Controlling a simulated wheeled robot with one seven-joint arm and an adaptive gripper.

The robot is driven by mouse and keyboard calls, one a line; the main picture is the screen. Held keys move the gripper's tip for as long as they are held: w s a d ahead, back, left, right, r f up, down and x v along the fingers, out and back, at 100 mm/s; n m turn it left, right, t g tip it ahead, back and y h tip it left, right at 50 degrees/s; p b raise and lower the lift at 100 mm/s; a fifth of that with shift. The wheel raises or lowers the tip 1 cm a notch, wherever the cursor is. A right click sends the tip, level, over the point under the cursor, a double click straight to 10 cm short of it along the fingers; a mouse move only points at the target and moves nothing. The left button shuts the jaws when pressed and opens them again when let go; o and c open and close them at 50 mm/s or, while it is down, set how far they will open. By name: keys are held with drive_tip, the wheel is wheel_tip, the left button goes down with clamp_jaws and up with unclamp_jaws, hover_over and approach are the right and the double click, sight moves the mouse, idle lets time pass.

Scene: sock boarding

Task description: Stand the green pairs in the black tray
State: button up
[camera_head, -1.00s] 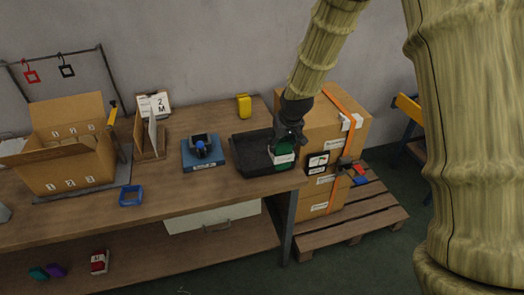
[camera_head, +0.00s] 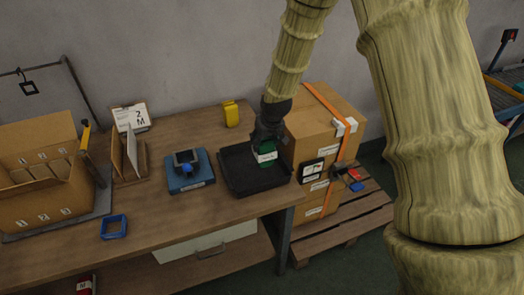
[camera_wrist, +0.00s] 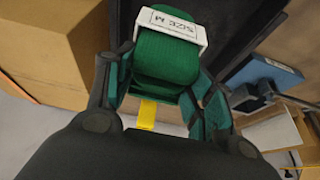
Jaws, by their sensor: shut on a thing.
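My gripper (camera_head: 267,135) is shut on a green sock pair (camera_head: 266,157) with a white band. In the wrist view the green pair (camera_wrist: 165,62) sits between my fingers, and its band reads "SIZE M". The black tray (camera_head: 240,181) lies at the right end of the workbench, and the held pair is over its right part. I cannot tell whether the pair touches the tray floor. The tray also shows in the wrist view (camera_wrist: 235,25), behind the pair. No other green pair shows in the tray.
A blue scale (camera_head: 190,180) stands left of the tray, and a yellow object (camera_head: 231,114) stands behind it. An open cardboard box (camera_head: 40,205) and a blue frame (camera_head: 113,227) are at left. Stacked cartons (camera_head: 313,140) on a pallet stand close right of the tray.

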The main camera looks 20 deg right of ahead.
sight(264, 152)
drive_tip(key=shift+s+f, duration=0.1)
drive_tip(key=shift+f, duration=0.75)
drive_tip(key=shift+a+f+p, duration=0.1)
drive_tip(key=shift+f+p, duration=0.75)
drive_tip(key=shift+f, duration=0.9)
drive_tip(key=shift+f, duration=0.15)
drive_tip(key=o, duration=1.4)
drive_tip(key=shift+r, duration=0.2)
drive_tip(key=shift+b+v, duration=2.2)
drive_tip(key=shift+v, duration=3.7)
drive_tip(key=shift+s, duration=0.1)
